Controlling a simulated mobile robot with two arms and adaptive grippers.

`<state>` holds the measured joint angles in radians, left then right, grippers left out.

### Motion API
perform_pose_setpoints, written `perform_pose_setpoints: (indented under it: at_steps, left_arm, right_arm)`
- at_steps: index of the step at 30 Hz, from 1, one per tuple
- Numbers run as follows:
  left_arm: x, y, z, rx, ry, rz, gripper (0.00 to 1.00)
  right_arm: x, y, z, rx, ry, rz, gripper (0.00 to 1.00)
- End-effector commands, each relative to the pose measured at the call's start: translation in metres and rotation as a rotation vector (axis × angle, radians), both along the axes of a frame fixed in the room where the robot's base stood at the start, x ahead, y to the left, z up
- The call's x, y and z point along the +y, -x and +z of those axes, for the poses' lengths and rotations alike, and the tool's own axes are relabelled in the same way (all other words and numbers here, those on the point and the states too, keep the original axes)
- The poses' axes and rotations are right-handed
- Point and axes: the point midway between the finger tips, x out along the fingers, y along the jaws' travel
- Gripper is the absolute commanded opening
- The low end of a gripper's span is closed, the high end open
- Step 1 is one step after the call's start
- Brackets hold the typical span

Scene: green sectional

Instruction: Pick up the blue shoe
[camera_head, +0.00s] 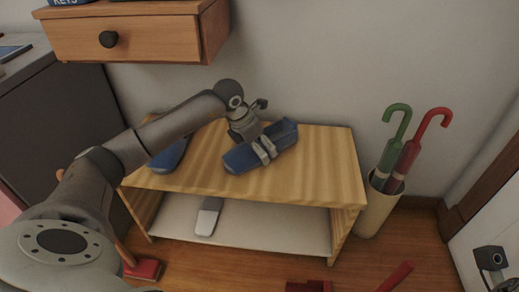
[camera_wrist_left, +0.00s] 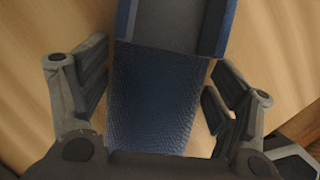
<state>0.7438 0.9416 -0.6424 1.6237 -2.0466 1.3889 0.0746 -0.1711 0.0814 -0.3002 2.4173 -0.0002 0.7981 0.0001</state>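A blue shoe (camera_head: 240,157) lies on the top of a wooden shelf unit (camera_head: 300,180). My left gripper (camera_head: 265,150) is over it, with its fingers on either side of the shoe's middle. In the left wrist view the blue shoe (camera_wrist_left: 155,95) runs between the two spread fingers of my left gripper (camera_wrist_left: 158,100). A gap shows on the right side; the left finger is very close to the shoe, and I cannot tell if it touches. A second blue shoe (camera_head: 168,158) lies to the left on the same top, partly hidden by my arm. My right gripper is not in view.
A wooden drawer (camera_head: 130,38) with a dark knob hangs above at the left. A holder (camera_head: 377,208) with a green and a red umbrella stands right of the shelf. A grey item (camera_head: 208,217) lies on the lower shelf. Red objects (camera_head: 145,269) lie on the floor.

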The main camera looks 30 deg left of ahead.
Motion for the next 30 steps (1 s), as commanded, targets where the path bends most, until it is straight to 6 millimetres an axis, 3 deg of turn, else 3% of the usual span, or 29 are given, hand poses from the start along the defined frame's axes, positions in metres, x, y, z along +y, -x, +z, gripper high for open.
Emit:
perform_pose_setpoints:
  at_steps: [1, 7, 17, 22, 24, 30]
  left_arm:
    - [0.0, 0.0, 0.0, 0.0, 0.0, 0.0, 0.69]
    - [0.0, 0.0, 0.001, -0.002, 0.001, 0.0, 0.45]
    - [0.0, 0.0, 0.006, -0.003, 0.0, 0.0, 0.45]
    - [0.0, -0.001, 0.024, -0.005, 0.0, 0.0, 0.45]
    - [0.0, -0.001, 0.035, -0.005, 0.0, -0.001, 0.45]
    - [-0.001, 0.022, 0.063, -0.004, -0.002, -0.001, 0.45]
  right_arm:
    - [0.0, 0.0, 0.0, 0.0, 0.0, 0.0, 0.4]
    - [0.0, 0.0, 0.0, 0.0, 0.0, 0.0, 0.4]
    - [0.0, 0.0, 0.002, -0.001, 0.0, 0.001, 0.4]
    - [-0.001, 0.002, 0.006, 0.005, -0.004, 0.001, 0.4]
    - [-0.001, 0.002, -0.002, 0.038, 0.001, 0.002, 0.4]
    - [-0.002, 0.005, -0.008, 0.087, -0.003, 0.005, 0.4]
